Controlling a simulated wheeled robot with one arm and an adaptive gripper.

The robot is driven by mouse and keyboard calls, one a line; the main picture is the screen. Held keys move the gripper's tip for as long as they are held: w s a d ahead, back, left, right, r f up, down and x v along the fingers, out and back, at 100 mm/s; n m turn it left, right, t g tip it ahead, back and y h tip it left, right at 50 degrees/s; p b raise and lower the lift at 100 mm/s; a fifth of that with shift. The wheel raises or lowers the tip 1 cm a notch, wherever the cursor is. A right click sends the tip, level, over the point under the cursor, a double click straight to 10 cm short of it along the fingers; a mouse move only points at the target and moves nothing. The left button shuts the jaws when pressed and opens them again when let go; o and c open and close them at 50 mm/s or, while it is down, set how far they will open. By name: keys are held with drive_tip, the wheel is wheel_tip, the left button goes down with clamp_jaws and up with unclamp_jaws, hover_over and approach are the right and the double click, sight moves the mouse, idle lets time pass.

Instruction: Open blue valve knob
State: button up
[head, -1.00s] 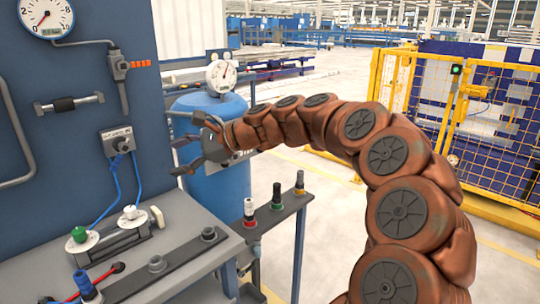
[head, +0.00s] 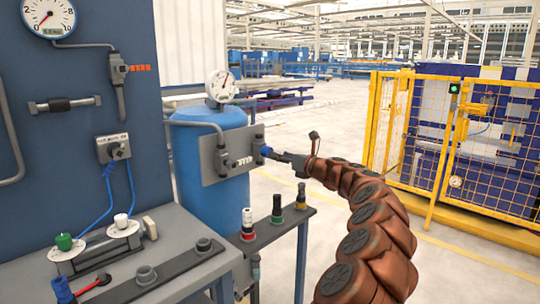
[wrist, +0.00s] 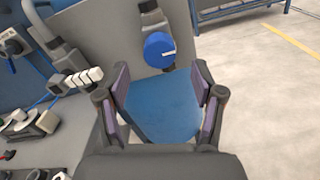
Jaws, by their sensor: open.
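The blue valve knob (head: 266,152) is mounted at the right edge of a grey plate (head: 210,172) on the front of the blue tank (head: 228,199). In the wrist view the round knob (wrist: 158,47) carries a white mark pointing right. My gripper (head: 281,157) is just right of the knob in the head view. In the wrist view my gripper (wrist: 160,68) is open and empty, with the knob ahead of and slightly above its fingertips. I cannot tell whether any finger touches the knob.
A small stand (head: 284,219) with red, green and yellow-ringed knobs is below the plate. A grey workbench (head: 178,230) with fittings fills the lower left. A yellow fence (head: 441,150) stands at the right. The floor between is clear.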

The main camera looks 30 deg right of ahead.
sight(267, 152)
drive_tip(key=shift+x, duration=2.8)
drive_tip(key=c, duration=1.1)
drive_tip(key=shift+c, duration=0.2)
